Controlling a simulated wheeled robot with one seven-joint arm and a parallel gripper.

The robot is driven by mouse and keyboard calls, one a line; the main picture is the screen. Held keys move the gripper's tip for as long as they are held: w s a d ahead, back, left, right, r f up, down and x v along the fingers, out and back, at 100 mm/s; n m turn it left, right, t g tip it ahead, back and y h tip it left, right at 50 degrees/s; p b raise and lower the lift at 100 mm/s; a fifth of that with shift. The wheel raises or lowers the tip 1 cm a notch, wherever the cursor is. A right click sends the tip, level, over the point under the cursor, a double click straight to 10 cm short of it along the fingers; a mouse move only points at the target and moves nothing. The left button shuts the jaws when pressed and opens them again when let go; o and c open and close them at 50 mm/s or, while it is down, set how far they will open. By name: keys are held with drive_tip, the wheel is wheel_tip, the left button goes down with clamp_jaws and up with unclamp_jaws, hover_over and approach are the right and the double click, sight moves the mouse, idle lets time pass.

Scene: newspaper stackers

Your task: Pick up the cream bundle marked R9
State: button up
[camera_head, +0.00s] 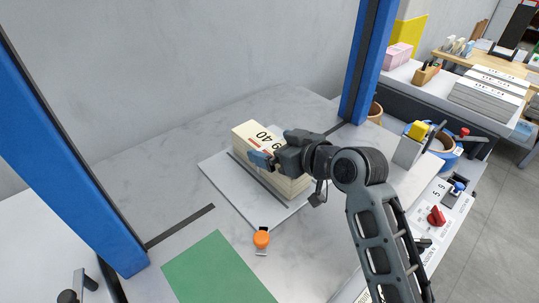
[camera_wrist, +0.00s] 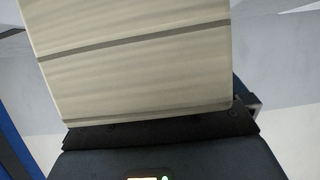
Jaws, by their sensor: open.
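A cream bundle (camera_head: 246,131) sits on a pale plate (camera_head: 221,177) on the marble-look table. Dark print on its top is partly hidden by my gripper; I make out "9" and "40", but cannot read a full R9 mark. My gripper (camera_head: 262,160) is open at the bundle's right and near side, with a blue-tipped finger over the top edge. The other finger is hidden. In the wrist view the bundle (camera_wrist: 140,75) fills the upper middle, with dark strap lines across it, just beyond the dark gripper edge (camera_wrist: 160,131). I cannot tell whether they touch.
An orange knob (camera_head: 261,239) and a green mat (camera_head: 217,271) lie in front of the plate. Blue posts (camera_head: 368,60) stand at the left and back right. A red knob (camera_head: 436,215) is at the right.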

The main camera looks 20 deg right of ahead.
drive_tip(key=c, duration=1.8)
drive_tip(key=shift+r, duration=0.15)
clamp_jaws()
